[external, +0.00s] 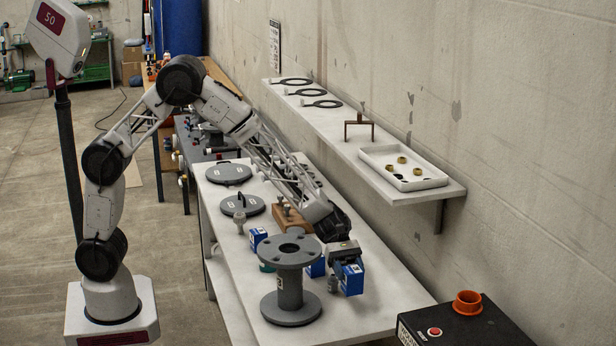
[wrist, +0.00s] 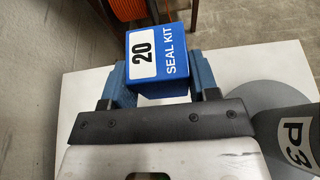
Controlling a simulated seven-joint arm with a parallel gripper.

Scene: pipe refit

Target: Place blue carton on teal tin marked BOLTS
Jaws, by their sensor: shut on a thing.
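My gripper (external: 346,264) is shut on a blue carton (external: 352,282) and holds it at the right side of the bench, to the right of the grey flanged pipe. In the wrist view the carton (wrist: 157,62) sits between the two blue fingers of my gripper (wrist: 161,80); its label reads 20 SEAL KIT. A small teal object (external: 266,267), perhaps the teal tin, shows just left of the flanged pipe. The pipe hides most of it, and no BOLTS marking can be read.
The grey flanged pipe (external: 290,292) stands near the bench front; its P3 mark (wrist: 296,136) shows in the wrist view. Other blue cartons stand behind it (external: 316,268) and to its left (external: 257,238). A wall shelf (external: 346,149) holds a white tray. The bench's right front is clear.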

